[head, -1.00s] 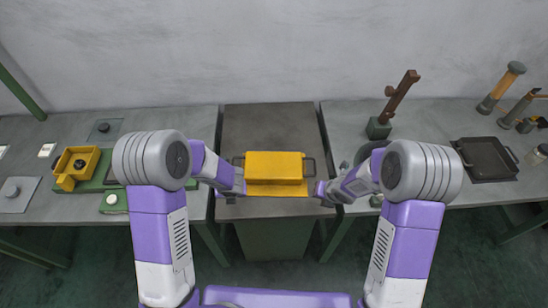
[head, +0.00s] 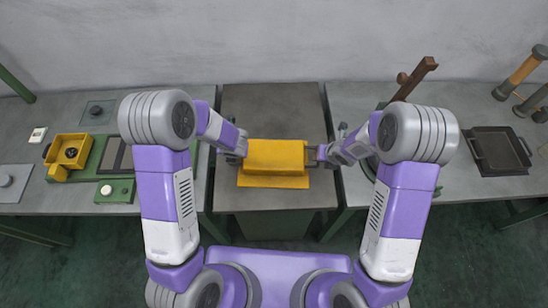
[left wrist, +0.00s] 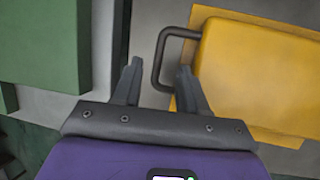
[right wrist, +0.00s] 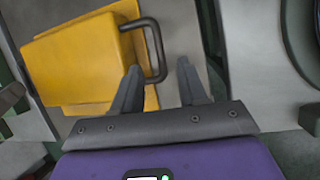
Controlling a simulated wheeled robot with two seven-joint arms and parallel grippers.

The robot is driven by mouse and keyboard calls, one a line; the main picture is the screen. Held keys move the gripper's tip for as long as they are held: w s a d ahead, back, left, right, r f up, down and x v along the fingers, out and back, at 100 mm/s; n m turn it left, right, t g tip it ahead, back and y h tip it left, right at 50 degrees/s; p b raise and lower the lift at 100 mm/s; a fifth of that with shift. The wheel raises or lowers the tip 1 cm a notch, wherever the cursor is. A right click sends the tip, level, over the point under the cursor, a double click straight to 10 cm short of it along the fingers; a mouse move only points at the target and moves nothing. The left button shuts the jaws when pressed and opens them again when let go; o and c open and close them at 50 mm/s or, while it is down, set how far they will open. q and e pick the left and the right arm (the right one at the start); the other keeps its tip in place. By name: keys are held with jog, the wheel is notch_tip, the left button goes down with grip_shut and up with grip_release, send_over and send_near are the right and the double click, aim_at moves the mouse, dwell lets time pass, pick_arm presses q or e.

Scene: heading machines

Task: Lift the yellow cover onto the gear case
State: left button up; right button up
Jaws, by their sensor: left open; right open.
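The yellow cover (head: 275,155) is a block with a dark handle at each end, resting on a flat yellow sheet or flange on the middle table. My left gripper (head: 244,148) is open at its left end; in the left wrist view the left handle (left wrist: 158,62) reaches between the fingers (left wrist: 158,82). My right gripper (head: 318,153) is open at the other end; the right handle (right wrist: 158,50) reaches between its fingers (right wrist: 157,83). Neither gripper is closed on a handle. An open yellow housing with a dark round part (head: 62,151), on the left bench, looks like the gear case.
The middle table (head: 265,105) is clear behind the cover. A green base (head: 98,160) lies on the left bench. On the right bench stand a brown post (head: 415,78), partly behind my arm, and a dark tray (head: 500,150). Gaps separate the middle table from the benches.

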pick_arm(q)
jog(key=x, duration=0.6)
jog(key=shift+a+f, duration=0.15)
jog(key=shift+f, duration=0.05)
pick_arm(e)
jog(key=x, duration=0.6)
jog(key=shift+f, duration=0.25)
pick_arm(q)
grip_shut()
pick_arm(e)
grip_shut()
pick_arm(q)
jog(key=shift+w, duration=0.1)
pick_arm(e)
jog(key=shift+w, duration=0.1)
